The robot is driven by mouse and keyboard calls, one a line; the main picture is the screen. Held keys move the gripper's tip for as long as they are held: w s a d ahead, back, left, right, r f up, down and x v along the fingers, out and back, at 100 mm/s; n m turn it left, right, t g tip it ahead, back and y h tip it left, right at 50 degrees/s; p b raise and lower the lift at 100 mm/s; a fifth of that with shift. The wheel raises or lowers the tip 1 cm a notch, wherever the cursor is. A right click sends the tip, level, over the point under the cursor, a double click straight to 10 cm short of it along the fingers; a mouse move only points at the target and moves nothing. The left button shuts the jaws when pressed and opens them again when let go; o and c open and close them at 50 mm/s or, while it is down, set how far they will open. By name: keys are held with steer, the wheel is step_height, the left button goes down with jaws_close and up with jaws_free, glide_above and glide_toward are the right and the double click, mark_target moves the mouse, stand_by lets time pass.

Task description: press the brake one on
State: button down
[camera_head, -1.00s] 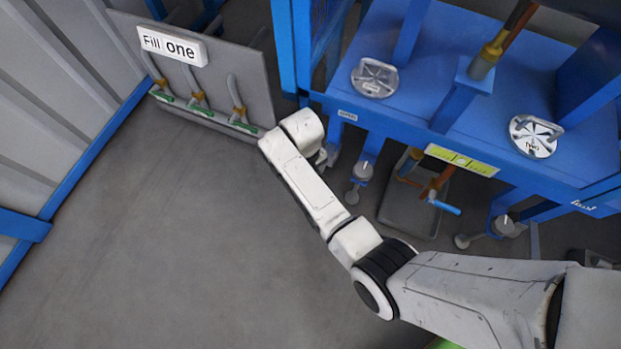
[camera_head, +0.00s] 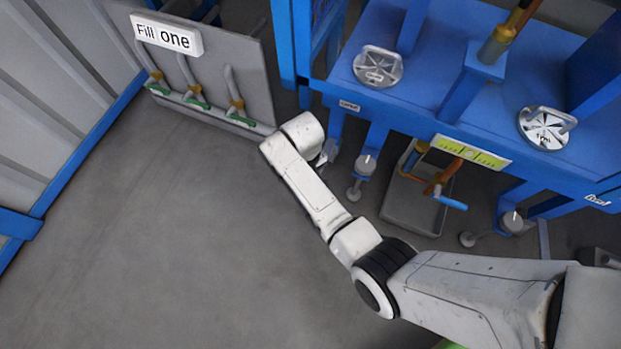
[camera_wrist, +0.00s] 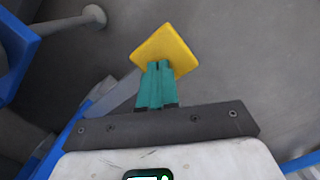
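In the wrist view, my gripper (camera_wrist: 158,68) has its two teal fingers side by side, closed together. A yellow square plate (camera_wrist: 166,45), which may be the brake pedal, shows right at the fingertips. The fingertips overlap it in the picture; I cannot tell whether they touch it. A grey bar (camera_wrist: 118,95) runs from a blue part towards it, and the join is hidden behind the fingers. No brake label is readable. In the head view, my fingers and the yellow plate are hidden behind the end of my arm, beside the blue frame's left corner.
The blue frame (camera_head: 440,115) stands right, with round grey lids (camera_head: 378,67) and foot pads (camera_head: 353,194) at the floor. A grey tray (camera_head: 410,210) lies under it. A "Fill one" sign (camera_head: 166,35) is on a pipe panel (camera_head: 258,85). Floor at left is clear.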

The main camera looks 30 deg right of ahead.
steer(key=shift+f, duration=0.6)
steer(key=shift+w+r, duration=0.1)
steer(key=shift+w, duration=0.05)
steer(key=w, duration=0.1)
steer(key=w+r, duration=0.1)
steer(key=shift+w+a+b, duration=0.1)
steer(key=shift+w+b, duration=0.25)
step_height(320, 180, up, 11)
steer(key=w+p, duration=0.1)
steer(key=p, duration=0.5)
steer(key=shift+f, duration=0.2)
